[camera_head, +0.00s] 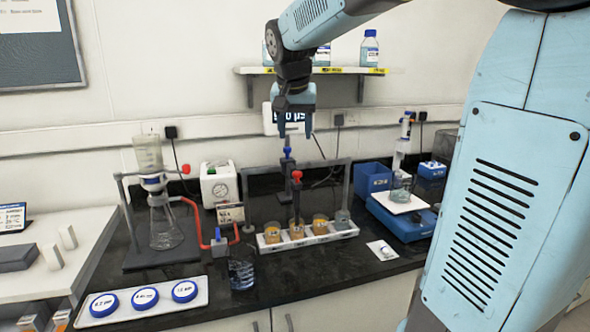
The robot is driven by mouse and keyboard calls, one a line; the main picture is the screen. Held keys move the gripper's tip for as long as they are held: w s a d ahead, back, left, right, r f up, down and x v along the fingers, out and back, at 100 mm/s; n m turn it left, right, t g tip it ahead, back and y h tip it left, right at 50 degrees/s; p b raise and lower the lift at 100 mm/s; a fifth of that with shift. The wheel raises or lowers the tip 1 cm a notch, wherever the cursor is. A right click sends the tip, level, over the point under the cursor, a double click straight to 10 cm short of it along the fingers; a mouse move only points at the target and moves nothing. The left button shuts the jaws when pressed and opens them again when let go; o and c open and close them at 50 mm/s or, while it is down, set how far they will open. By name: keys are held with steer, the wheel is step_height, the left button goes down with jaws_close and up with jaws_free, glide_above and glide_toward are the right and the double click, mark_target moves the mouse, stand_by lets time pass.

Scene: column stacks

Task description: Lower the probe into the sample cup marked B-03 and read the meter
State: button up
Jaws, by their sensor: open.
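My gripper (295,132) is open and empty, pointing down over the back of the bench. The meter (270,120) is behind it; a display part reading "µS" shows, but my gripper hides the rest. A dark probe with a red top (297,178) stands upright below my gripper, clearly apart from it. Its lower end is at the second cup from the left (297,229); I cannot tell whether it is inside. The white rack (310,239) holds several cups, most orange and the right one grey. Their marks are too small to read, so I cannot pick out B-03.
A grey frame (346,180) stands behind the rack. A filter flask (165,225) with red tubing is left, and a beaker (241,268) stands in front. A tray of blue lids (146,312) is front left. A blue balance (405,221) is right. Front-right counter is mostly clear.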

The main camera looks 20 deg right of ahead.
mark_target(297, 172)
steer(key=x, duration=1.3)
steer(key=shift+f, duration=0.15)
jaws_close()
stand_by(0.3)
